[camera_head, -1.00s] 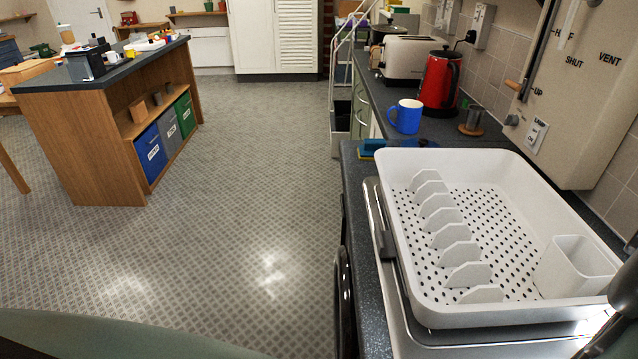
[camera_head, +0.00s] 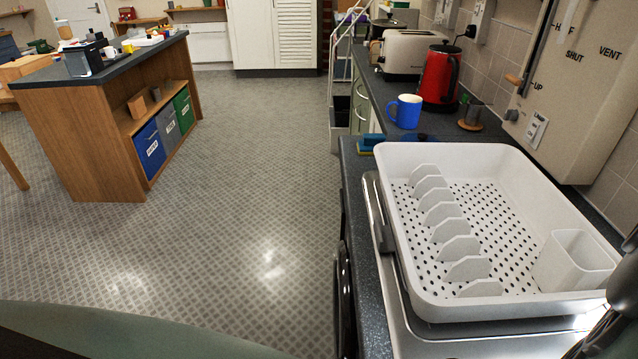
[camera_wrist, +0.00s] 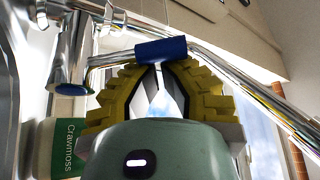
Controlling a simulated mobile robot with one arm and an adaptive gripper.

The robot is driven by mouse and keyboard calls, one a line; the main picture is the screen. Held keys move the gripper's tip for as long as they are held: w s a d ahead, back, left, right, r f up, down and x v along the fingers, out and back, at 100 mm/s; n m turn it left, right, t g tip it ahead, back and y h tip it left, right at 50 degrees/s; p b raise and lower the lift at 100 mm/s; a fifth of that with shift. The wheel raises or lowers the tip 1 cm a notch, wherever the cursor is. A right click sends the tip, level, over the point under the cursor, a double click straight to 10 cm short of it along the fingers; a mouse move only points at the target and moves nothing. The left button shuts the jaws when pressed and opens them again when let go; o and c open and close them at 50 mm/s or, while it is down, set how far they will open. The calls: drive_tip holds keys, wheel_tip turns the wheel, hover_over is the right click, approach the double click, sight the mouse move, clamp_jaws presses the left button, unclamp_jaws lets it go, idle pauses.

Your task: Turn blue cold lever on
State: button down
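The blue lever (camera_wrist: 160,49) shows in the wrist view as a blue sleeve on a chrome arm of the tap (camera_wrist: 72,55). It lies across the top of my gripper (camera_wrist: 160,66), right at the fingertips. My gripper has yellow, ribbed finger pads that arch together, and it looks shut with the tips meeting under the sleeve. The sleeve hides part of the tips, so I cannot tell whether they touch it. In the head view the tap and the gripper are out of sight.
A white dish rack (camera_head: 395,215) stands on the metal drainer, with a blue mug (camera_head: 405,112) and a red kettle (camera_head: 439,78) beyond it. A green-labelled Crawmoss container (camera_wrist: 68,148) is left of my gripper. A chrome spout or pipe (camera_wrist: 255,90) runs to the right. Open floor (camera_head: 240,200) lies left.

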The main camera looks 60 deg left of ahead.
drive_tip(key=v, duration=0.7)
idle(0.6)
drive_tip(key=shift+s+d+f, duration=0.1)
drive_tip(key=shift+s, duration=0.05)
